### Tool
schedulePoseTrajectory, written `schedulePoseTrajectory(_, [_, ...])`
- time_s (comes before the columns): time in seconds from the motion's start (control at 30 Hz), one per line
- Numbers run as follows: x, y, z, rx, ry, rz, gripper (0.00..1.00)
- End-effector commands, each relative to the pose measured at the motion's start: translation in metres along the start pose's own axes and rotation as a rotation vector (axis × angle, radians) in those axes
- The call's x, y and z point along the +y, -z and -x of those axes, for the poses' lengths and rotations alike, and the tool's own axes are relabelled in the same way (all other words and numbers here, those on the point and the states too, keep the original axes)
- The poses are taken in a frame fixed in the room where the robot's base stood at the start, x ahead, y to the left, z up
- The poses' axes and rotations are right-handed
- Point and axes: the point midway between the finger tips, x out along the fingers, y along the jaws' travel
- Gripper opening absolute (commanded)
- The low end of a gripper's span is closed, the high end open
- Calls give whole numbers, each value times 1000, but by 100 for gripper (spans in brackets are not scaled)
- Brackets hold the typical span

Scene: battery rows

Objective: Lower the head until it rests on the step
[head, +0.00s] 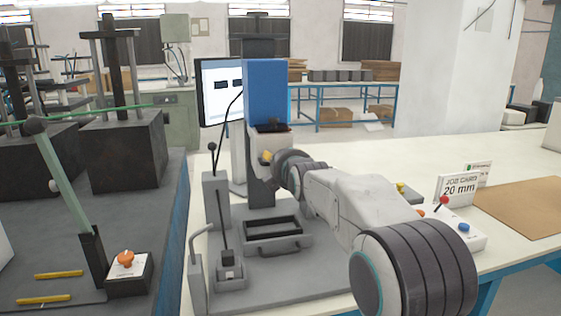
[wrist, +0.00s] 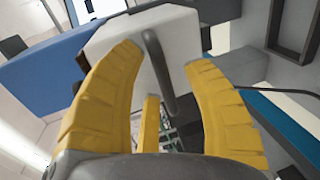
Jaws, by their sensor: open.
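A machine stands on the cream bench with a blue housing (head: 266,92) and a pale block (head: 270,143) below it, which seems to be the head. In the wrist view the blue housing (wrist: 60,57) lies left of the pale block (wrist: 128,40). My gripper (wrist: 164,62) is open, its yellow fingers either side of a dark grey rod (wrist: 162,75); I cannot tell whether they touch it. In the head view my wrist hides most of the gripper beside the pale block. Below is a grey tray-like part (head: 272,232) with a front handle. I cannot make out the step.
A lever (head: 224,232) on a small block and a ball-topped post (head: 215,165) stand left of the machine. A job card reading 20 mm (head: 459,187), a white control box (head: 465,236) and a brown board (head: 525,207) are right. A dark bench (head: 150,225) adjoins at left.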

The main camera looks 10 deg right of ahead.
Motion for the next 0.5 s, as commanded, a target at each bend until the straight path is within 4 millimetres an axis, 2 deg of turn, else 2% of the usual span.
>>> schedulePoseTrajectory(0.27, [0,0,0,0,0,0,47])
schedulePoseTrajectory(0.5, [0,0,0,0,0,0,25])
